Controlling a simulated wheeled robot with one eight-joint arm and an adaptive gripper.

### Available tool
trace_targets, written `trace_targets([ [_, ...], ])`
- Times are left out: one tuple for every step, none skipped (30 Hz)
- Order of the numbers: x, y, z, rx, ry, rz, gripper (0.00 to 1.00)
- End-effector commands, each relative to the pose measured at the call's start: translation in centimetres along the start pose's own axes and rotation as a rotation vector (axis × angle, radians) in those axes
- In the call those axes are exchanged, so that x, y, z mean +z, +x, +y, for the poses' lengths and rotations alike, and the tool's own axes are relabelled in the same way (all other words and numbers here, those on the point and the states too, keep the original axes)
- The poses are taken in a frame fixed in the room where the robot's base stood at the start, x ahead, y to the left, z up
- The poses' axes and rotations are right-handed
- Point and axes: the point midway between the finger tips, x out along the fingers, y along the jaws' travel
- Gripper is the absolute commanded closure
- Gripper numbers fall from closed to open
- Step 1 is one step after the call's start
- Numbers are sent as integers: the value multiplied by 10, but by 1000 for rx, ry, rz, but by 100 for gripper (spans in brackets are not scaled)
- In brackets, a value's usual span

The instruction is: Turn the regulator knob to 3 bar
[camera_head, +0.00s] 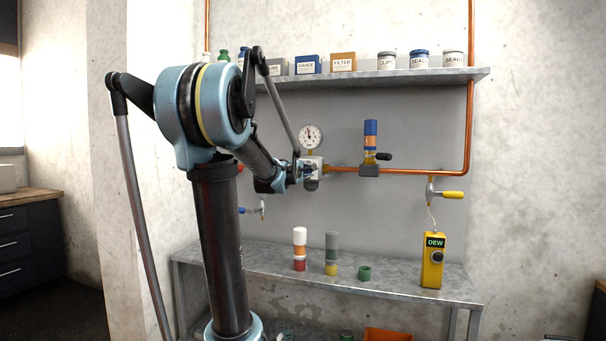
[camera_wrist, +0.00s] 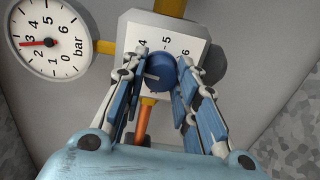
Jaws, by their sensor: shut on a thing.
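The blue regulator knob (camera_wrist: 161,74) sits between my gripper's fingers in the wrist view. A white mark on its face points left. My gripper (camera_wrist: 165,62) is shut on the knob, one finger on each side. The scale plate (camera_wrist: 185,47) behind it shows 4, 5 and 6; its lower numbers are hidden. The pressure gauge (camera_wrist: 48,40), marked in bar, has its red needle at about 3. In the head view, the gauge (camera_head: 310,137) stands above the regulator body (camera_head: 314,167), with my gripper (camera_head: 305,171) at its front; the knob is mostly hidden there.
A copper pipe (camera_head: 430,172) runs right from the regulator past a blue-and-orange filter unit (camera_head: 370,140). A shelf (camera_head: 400,76) with boxes and jars is above. A bench (camera_head: 395,285) below holds coloured cylinders and a yellow DEW meter (camera_head: 432,265).

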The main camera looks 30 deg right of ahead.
Motion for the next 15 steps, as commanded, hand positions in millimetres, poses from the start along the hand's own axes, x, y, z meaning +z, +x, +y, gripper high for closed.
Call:
trace_targets([
  [0,-2,-2,-1,2,1,96],
  [0,-2,-2,-1,1,1,96],
  [0,-2,-2,-1,1,1,96],
  [0,-2,-3,-1,1,1,96],
  [0,-2,-3,-1,1,1,66],
  [0,-2,-3,-1,1,2,56],
  [-1,-2,-2,0,1,2,51],
  [-1,-2,-2,0,1,2,51],
  [-1,-2,-2,0,0,2,51],
  [-1,-1,-2,0,0,2,51],
  [-1,-1,-2,0,0,2,51],
  [-1,-1,-2,0,0,2,51],
  [-1,-1,-1,0,0,2,51],
  [-1,-1,-1,0,0,2,51],
  [-1,-1,-1,0,0,2,51],
])
